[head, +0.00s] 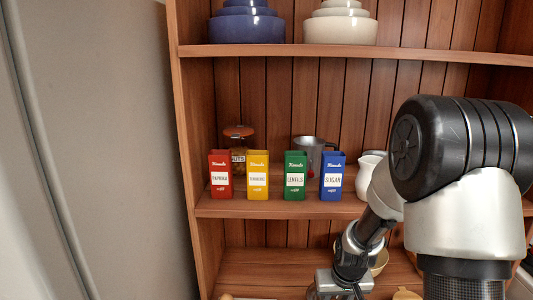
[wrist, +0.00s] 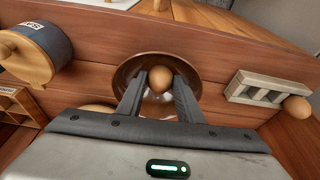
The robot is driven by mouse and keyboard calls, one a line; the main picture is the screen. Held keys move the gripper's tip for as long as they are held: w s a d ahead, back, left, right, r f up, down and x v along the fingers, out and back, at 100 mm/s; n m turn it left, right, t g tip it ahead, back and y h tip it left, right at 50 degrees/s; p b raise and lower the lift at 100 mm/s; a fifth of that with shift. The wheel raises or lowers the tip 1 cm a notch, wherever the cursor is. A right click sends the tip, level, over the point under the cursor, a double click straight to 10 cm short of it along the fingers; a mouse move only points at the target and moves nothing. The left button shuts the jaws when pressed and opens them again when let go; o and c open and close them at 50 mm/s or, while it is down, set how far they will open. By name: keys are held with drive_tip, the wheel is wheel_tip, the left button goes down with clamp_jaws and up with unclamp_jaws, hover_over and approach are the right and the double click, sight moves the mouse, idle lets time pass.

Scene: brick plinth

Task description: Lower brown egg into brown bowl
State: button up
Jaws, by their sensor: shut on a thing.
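In the wrist view my gripper (wrist: 160,84) is shut on a brown egg (wrist: 160,76), with one finger on each side of it. Behind the egg is the round brown bowl (wrist: 127,72), its inside dark and shiny. The egg appears over the bowl's opening; the gap between them is hard to judge. The fingers cover parts of the bowl's sides. In the head view my gripper (head: 340,288) is at the bottom edge, in front of the lowest visible shelf, and the held egg cannot be made out.
In the wrist view a dark jar with a wooden lid (wrist: 38,50) stands left. A pale slotted holder (wrist: 268,90) and another brown egg (wrist: 297,107) are right. In the head view several coloured tins, including a blue one (head: 333,177), stand on the middle shelf (head: 265,208).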

drive_tip(key=shift+f+b, duration=0.6)
drive_tip(key=shift+f, duration=0.2)
idle(0.4)
drive_tip(key=o, duration=0.8)
drive_tip(key=shift+c, duration=0.2)
drive_tip(key=shift+r, duration=0.1)
drive_tip(key=p+v, duration=0.4)
drive_tip(key=v, duration=1.4)
drive_tip(key=s+a+r+t, duration=0.1)
drive_tip(key=s+a+r, duration=0.1)
drive_tip(key=s+r, duration=0.5)
drive_tip(key=s+a+r+t, duration=0.2)
drive_tip(key=s+r, duration=0.4)
drive_tip(key=s, duration=0.4)
wheel_tip(320, 180, up, 14)
drive_tip(key=p, duration=1.4)
drive_tip(key=shift+w+g, duration=0.3)
drive_tip(key=shift+w, duration=0.05)
